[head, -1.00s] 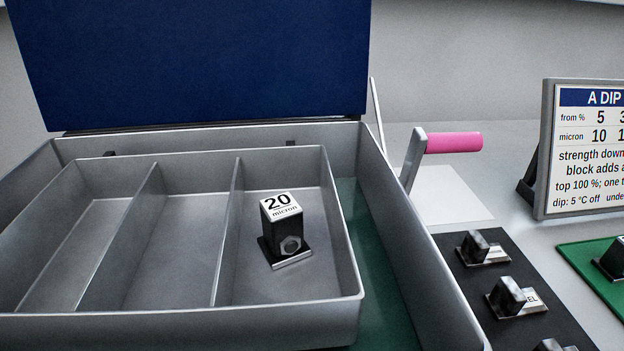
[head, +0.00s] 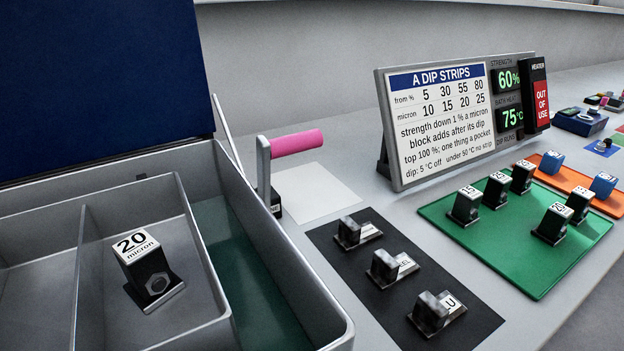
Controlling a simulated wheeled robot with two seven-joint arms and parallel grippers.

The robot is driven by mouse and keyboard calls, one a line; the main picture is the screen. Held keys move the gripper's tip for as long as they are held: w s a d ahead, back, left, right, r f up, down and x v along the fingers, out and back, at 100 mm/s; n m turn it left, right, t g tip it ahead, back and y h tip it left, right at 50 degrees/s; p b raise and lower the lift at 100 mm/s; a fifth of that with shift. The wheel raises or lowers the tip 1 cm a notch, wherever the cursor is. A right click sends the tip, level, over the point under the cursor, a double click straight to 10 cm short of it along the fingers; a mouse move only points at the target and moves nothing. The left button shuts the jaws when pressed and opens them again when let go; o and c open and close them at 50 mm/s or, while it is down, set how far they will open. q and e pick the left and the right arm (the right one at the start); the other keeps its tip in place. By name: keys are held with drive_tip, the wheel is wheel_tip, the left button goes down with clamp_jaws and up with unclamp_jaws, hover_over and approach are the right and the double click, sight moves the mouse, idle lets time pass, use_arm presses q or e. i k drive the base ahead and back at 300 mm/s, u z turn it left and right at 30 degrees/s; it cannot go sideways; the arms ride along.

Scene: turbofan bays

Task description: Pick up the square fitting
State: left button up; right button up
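No piece in view is plainly marked as the square fitting, and I cannot tell which one it is. A dark block labelled "20 micron" (head: 150,272) stands in the right compartment of the grey tray (head: 200,338), with a hexagonal shape on its front. Three dark metal pieces with partly hidden labels sit on the black mat: a far one (head: 350,232), a middle one (head: 385,267) and a near one (head: 431,314). Neither of my grippers is in view.
The tray sits inside a larger open box (head: 310,325) with a blue lid (head: 100,80). A crank with a pink handle (head: 297,142) rises beside it. A sign (head: 440,125) stands behind the green mat (head: 520,275) of numbered blocks. An orange mat (head: 571,185) holds blue blocks.

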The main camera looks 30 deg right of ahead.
sight(552, 229)
drive_tip(key=k, duration=0.5)
drive_tip(key=z, duration=2.45)
drive_tip(key=k, duration=0.75)
drive_tip(key=u, duration=0.45)
drive_tip(key=i, duration=0.5)
drive_tip(key=u, duration=2.15)
drive_tip(key=k, duration=0.6)
drive_tip(key=z, duration=0.9)
